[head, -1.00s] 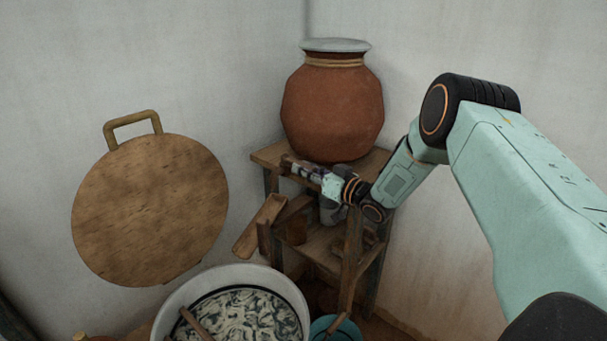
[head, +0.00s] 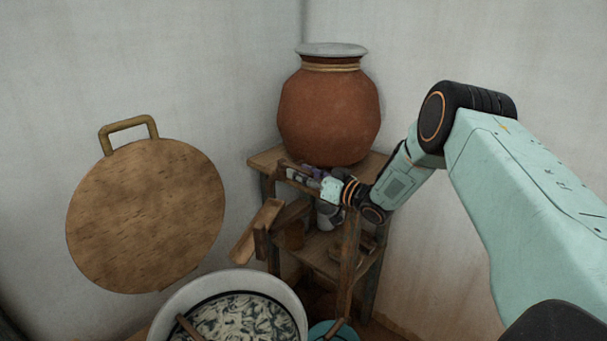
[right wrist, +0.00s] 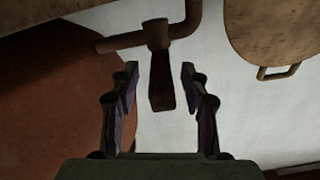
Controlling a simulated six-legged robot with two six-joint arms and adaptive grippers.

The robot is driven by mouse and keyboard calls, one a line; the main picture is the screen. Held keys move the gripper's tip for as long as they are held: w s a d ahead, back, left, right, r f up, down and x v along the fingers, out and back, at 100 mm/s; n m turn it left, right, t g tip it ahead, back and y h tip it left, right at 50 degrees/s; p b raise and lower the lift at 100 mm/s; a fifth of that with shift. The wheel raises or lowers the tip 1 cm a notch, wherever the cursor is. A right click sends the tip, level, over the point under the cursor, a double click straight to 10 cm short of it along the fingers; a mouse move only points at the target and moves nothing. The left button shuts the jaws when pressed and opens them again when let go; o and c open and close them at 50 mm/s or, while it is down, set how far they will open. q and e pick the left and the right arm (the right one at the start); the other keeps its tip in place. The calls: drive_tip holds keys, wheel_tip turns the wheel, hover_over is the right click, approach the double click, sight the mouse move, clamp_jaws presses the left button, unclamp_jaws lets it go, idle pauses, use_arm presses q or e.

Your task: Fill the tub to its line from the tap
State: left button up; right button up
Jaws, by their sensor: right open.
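A brown tap (right wrist: 155,40) with a bent spout and a short dark lever (right wrist: 161,82) shows in the right wrist view. My right gripper (right wrist: 160,75) is open, with the lever between its two fingers and a gap on each side. In the head view my right gripper (head: 298,174) is low in front of the red clay pot (head: 328,112) and hides much of the tap. A white tub (head: 235,280) with a dark line inside and swirled pale contents stands at the bottom. A teal vessel (head: 333,330), mostly cut off, is beside it. My left gripper is out of view.
The pot stands on a wooden stand (head: 262,160) in the wall corner, with small items on its lower shelf. A slanted wooden trough (head: 257,231) juts from the stand towards the white tub. A round wooden board (head: 146,215) with a handle is at the left.

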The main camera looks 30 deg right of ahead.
drive_tip(key=shift+s, duration=0.1)
drive_tip(key=v, duration=1.2)
idle(0.5)
